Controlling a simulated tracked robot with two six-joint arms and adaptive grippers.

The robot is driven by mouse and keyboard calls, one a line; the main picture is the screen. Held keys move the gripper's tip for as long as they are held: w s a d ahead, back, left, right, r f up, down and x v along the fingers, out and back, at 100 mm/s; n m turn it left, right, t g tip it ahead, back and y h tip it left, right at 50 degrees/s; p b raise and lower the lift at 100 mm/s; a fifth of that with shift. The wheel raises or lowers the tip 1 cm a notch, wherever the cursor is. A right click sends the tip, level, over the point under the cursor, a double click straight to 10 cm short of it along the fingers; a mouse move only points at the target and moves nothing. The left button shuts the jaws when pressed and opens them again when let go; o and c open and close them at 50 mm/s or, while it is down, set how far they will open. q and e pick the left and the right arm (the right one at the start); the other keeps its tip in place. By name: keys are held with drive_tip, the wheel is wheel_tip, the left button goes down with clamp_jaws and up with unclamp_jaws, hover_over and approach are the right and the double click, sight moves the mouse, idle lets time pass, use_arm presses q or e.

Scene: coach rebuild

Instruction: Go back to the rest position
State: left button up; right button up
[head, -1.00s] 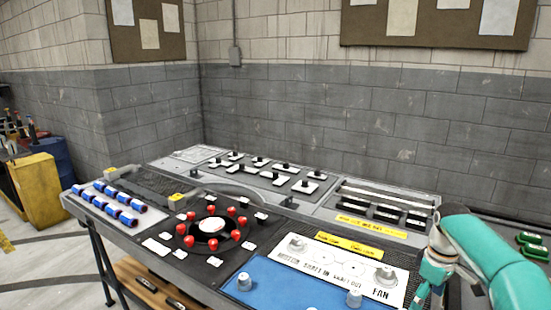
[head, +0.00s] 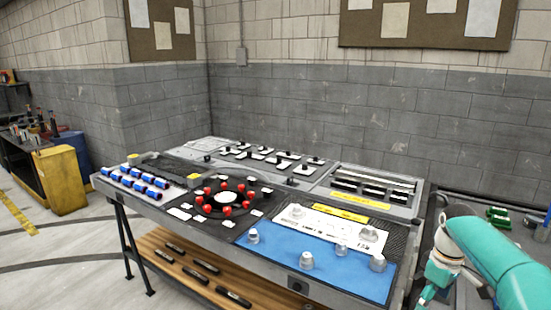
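A teal and white arm, my right one, comes in from the right edge of the head view. Its gripper (head: 428,291) points down beside the right end of the workbench (head: 272,266), apart from it. The fingers are small and partly cut off by the lower edge, so I cannot tell whether they are open or shut. Nothing is visible held in it. My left arm and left gripper are not in view.
The bench carries blue cylinders (head: 130,181), a dial ring with red knobs (head: 226,209), a blue mat (head: 330,270) with several silver knobs, and a white labelled plate (head: 325,227). Dark tools lie on the wooden shelf below (head: 170,262). A yellow cabinet (head: 62,180) stands left, with open floor before it.

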drive_tip(key=s+a+f+g+y, duration=0.1)
drive_tip(key=s+a+f, duration=0.4)
drive_tip(key=f, duration=0.3)
drive_tip(key=s+a+f+g+y, duration=0.1)
drive_tip(key=s+a+f+g, duration=0.1)
drive_tip(key=s+a+f, duration=0.4)
drive_tip(key=s+a+f+g, duration=0.1)
drive_tip(key=s+a+f, duration=0.2)
drive_tip(key=f, duration=0.6)
drive_tip(key=s+a+f+m+t+y, duration=0.1)
drive_tip(key=s+a+f+m+t, duration=0.1)
drive_tip(key=s+a+f+m, duration=0.2)
drive_tip(key=s+a+f+m+t+y, duration=0.1)
drive_tip(key=s+a+f+m+t, duration=0.1)
drive_tip(key=s+a, duration=0.4)
drive_tip(key=shift+s+f+m+t, duration=0.3)
drive_tip(key=shift+s+f+m, duration=0.7)
drive_tip(key=shift+s, duration=1.25)
drive_tip(key=shift+a+r, duration=0.1)
